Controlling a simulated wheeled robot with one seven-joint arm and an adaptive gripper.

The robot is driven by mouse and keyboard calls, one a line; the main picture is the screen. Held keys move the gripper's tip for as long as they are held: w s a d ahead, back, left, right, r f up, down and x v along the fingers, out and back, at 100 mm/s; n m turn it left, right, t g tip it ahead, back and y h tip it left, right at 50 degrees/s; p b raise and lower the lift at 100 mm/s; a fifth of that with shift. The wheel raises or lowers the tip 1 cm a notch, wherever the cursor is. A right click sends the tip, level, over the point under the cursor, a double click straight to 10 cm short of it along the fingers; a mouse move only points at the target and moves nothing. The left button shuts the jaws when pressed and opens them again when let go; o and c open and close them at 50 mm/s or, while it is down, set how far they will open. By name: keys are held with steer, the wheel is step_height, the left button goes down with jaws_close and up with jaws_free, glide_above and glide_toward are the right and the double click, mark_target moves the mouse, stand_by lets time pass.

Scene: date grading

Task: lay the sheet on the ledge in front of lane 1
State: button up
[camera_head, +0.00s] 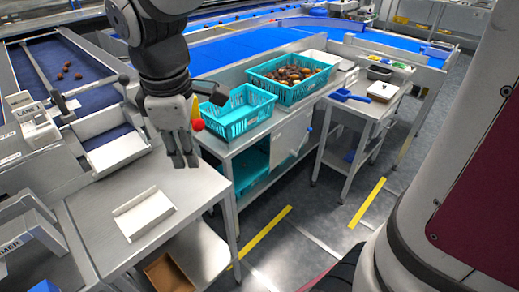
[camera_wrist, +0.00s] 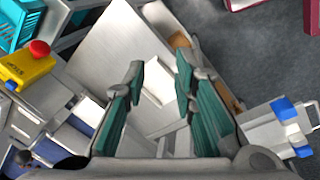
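A pale folded sheet (camera_head: 143,213) with raised edges lies on the grey steel table below and left of my gripper (camera_head: 181,160). It also shows in the wrist view (camera_wrist: 158,82), beyond the gap between my fingertips (camera_wrist: 160,72). My gripper points down above the table, with its teal-padded fingers apart and nothing between them. A second pale sheet-like piece (camera_head: 116,150) lies on the ledge at the lower end of a blue lane (camera_head: 68,70).
A yellow box with a red button (camera_wrist: 28,67) stands near the table's back edge. Teal crates (camera_head: 236,117) stand to the right, the farther one (camera_head: 284,92) holding dates. The steel tabletop (camera_head: 190,190) is clear around the sheet. A label machine (camera_head: 38,130) stands left.

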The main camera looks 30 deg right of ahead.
steer(key=s+d+r+m+t, duration=0.1)
steer(key=s+d+m, duration=0.4)
steer(key=s+m, duration=0.1)
steer(key=s+d+r+m+t, duration=0.1)
steer(key=s+d+r+m, duration=0.1)
steer(key=s+d+m, duration=0.3)
steer(key=s+m, duration=0.1)
steer(key=s, duration=0.3)
steer(key=shift+s+m, duration=0.25)
steer(key=shift+m, duration=0.15)
